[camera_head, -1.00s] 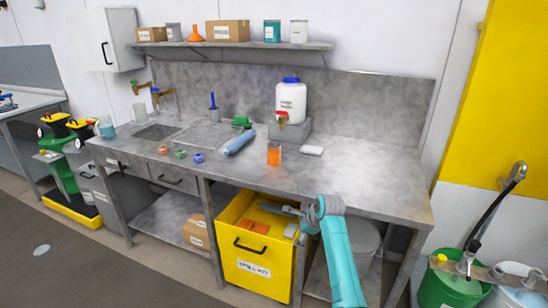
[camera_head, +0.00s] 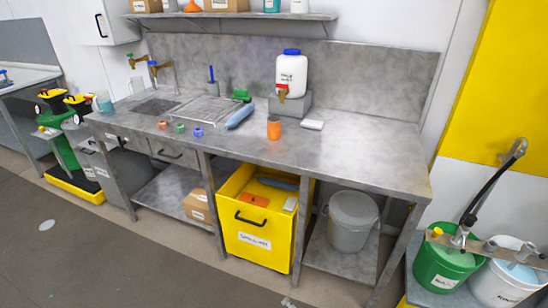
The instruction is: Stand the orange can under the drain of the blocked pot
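The orange can (camera_head: 274,131) stands upright on the grey counter, right of the blue bottle and in front of the grey block. The white container with a blue lid (camera_head: 291,72) stands on that block, with a red tap (camera_head: 282,92) low on its front. The can is in front of the tap, apart from it. I cannot tell which vessel is the blocked pot. Only a small grey-teal bit, probably my gripper (camera_head: 288,302), shows at the bottom edge, well below and away from the can. Its fingers are not clear.
Green (camera_head: 440,272) and white buckets stand at lower right; green-and-yellow equipment (camera_head: 62,150) at left.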

